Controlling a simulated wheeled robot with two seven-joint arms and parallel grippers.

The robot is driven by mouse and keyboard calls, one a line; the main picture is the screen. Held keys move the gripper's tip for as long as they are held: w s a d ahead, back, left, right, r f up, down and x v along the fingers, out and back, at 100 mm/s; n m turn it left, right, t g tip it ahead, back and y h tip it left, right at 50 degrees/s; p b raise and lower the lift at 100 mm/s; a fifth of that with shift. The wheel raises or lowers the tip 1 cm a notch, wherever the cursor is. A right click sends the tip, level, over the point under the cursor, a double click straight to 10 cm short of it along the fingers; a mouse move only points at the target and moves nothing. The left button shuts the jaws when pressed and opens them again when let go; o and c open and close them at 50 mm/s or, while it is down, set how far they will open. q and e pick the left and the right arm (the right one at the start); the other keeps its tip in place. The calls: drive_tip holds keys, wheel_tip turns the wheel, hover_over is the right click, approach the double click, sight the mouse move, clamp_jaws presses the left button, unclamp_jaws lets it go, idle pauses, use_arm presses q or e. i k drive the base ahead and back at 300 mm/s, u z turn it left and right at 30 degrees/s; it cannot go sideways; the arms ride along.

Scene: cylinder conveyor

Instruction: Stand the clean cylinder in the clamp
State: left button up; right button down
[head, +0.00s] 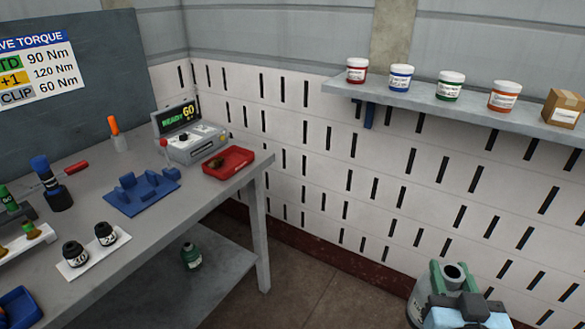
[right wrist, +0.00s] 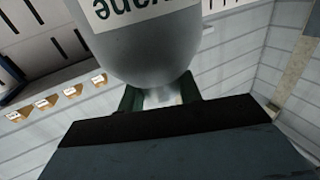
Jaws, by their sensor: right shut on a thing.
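My right gripper (head: 455,276) is at the lower right of the head view, low in front of the wall. It is shut on a grey cylinder (head: 421,303), which is partly hidden behind the gripper and cut by the frame edge. In the right wrist view the rounded end of the cylinder (right wrist: 150,55) is held between dark green fingers (right wrist: 160,97). A white label with dark, upside-down letters shows on it. I cannot tell from these views whether the cylinder is clean. I cannot make out the clamp in either view. My left gripper is out of view.
A grey workbench (head: 190,205) at left carries a blue fixture (head: 128,203), a red tray (head: 229,163) and a device with a lit screen (head: 190,142). A wall shelf (head: 440,102) holds several tubs and a cardboard box (head: 562,107). The floor between bench and gripper is clear.

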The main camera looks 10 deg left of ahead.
sight(139, 191)
drive_tip(key=u, duration=2.1)
drive_tip(key=i, duration=1)
